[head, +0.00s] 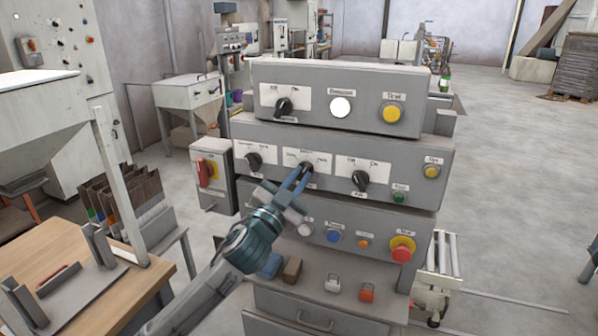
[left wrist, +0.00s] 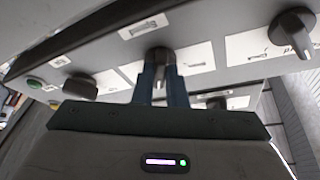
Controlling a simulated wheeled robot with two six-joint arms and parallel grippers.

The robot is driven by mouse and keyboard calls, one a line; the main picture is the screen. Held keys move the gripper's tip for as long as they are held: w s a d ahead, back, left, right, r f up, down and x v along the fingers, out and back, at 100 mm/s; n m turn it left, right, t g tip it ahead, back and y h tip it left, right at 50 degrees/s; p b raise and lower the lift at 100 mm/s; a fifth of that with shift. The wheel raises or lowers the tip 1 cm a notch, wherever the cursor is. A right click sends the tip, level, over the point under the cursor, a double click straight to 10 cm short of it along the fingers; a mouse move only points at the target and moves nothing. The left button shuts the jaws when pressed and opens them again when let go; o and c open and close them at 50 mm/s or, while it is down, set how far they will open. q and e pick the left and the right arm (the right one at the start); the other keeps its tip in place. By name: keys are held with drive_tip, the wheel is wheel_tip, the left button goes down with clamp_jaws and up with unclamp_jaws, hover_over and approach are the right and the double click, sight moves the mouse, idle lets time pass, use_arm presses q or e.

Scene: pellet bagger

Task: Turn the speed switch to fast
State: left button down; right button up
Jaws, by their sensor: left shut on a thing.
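The control cabinet's middle panel (head: 415,194) carries three black rotary switches in a row. My left gripper (head: 303,172) reaches up from below and is shut on the middle switch, which I take as the speed switch; its label is too small to read surely. In the left wrist view the switch's dark knob (left wrist: 160,54) sits between the two blue fingertips. My right gripper is not in view.
Close beside are a left rotary switch (head: 254,160) and a right one (head: 360,180). Below are a blue button (head: 334,236) and a red emergency button (head: 402,252). Red and white padlocks lie on the ledge. A wooden table (head: 75,262) stands at the left.

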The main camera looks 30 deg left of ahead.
use_arm(q)
drive_tip(key=shift+a+r+m+h+p, duration=0.15)
drive_tip(key=shift+m+h+p, duration=0.25)
drive_tip(key=shift+m+p, duration=0.55)
drive_tip(key=shift+m+g+h+p, duration=0.5)
drive_tip(key=shift+m+p, duration=0.45)
drive_tip(key=shift+m, duration=0.3)
drive_tip(key=shift+m+p, duration=0.4)
drive_tip(key=shift+m, duration=0.1)
drive_tip(key=c, duration=1.5)
unclamp_jaws()
drive_tip(key=shift+o, duration=0.2)
drive_tip(key=shift+s, duration=0.15)
